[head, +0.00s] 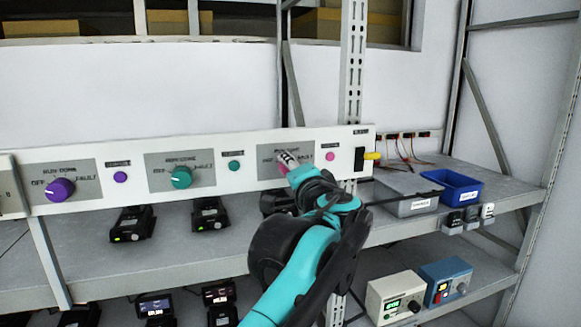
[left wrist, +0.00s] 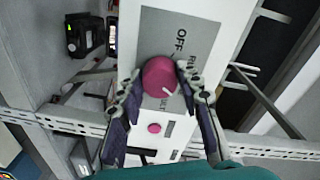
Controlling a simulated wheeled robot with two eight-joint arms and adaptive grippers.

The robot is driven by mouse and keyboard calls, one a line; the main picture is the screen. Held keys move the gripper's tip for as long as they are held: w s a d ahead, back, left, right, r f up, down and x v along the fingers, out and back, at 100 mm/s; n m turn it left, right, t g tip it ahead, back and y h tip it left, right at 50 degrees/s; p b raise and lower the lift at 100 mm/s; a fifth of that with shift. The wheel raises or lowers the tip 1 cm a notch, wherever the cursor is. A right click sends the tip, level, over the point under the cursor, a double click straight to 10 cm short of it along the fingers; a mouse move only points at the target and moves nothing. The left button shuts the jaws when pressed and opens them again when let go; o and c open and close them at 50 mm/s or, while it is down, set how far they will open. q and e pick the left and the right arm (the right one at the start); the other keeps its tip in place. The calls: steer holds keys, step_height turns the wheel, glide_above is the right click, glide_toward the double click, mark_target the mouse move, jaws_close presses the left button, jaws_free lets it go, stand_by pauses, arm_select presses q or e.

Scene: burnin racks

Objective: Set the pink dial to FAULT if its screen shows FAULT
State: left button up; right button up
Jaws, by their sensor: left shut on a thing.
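The pink dial (left wrist: 160,78) sits on a grey plate with OFF, RUN and a partly covered FAULT label. My left gripper (left wrist: 159,72) is shut on the dial, one finger on each side. In the head view, my left gripper (head: 289,164) covers most of the dial and part of its plate. A black device (head: 275,201) below it is mostly hidden by my arm, and I cannot read a screen there. My right gripper is not in view.
A purple dial (head: 60,189) and a teal dial (head: 181,177) share the white panel (head: 233,147). A small pink button (head: 330,157) is beside the pink dial's plate, then a yellow-handled switch (head: 371,156). A blue bin (head: 451,186) stands on the shelf at right.

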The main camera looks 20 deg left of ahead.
arm_select(q)
steer(key=shift+m+p, duration=0.7)
steer(key=shift+m, duration=2.5)
steer(key=shift+g, duration=0.3)
steer(key=o, duration=1.2)
steer(key=shift+c, duration=0.2)
steer(key=shift+d, duration=0.1)
steer(key=v, duration=1.1)
steer(key=shift+s+d, duration=0.2)
steer(key=shift+s, duration=0.15)
